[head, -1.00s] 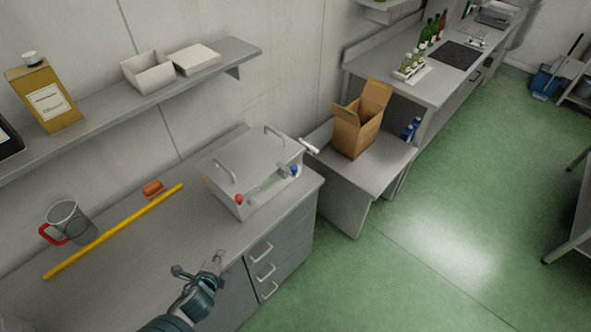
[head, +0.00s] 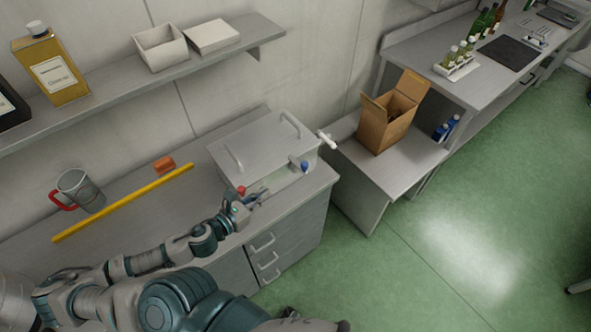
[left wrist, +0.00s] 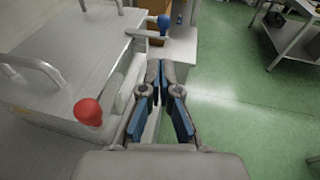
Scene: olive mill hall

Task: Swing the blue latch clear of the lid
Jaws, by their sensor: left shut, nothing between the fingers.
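A grey metal box with a flat lid (head: 262,140) and two bar handles stands on the counter. The blue latch (head: 303,166) is a blue-knobbed lever at the right of the box's front. In the left wrist view the blue knob (left wrist: 164,22) is ahead, beyond the fingertips. A red knob (head: 241,190) sits at the left of the front; it also shows in the left wrist view (left wrist: 89,112). My left gripper (head: 257,196) is shut and empty in front of the box, between the two knobs and nearer the red one. My right gripper is not in view.
On the counter (head: 130,243) are a yellow bar (head: 122,203), an orange block (head: 164,163) and a mug with a red handle (head: 82,191). A white handle (head: 327,139) sticks out at the box's right. A cardboard box (head: 388,118) stands on the lower table.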

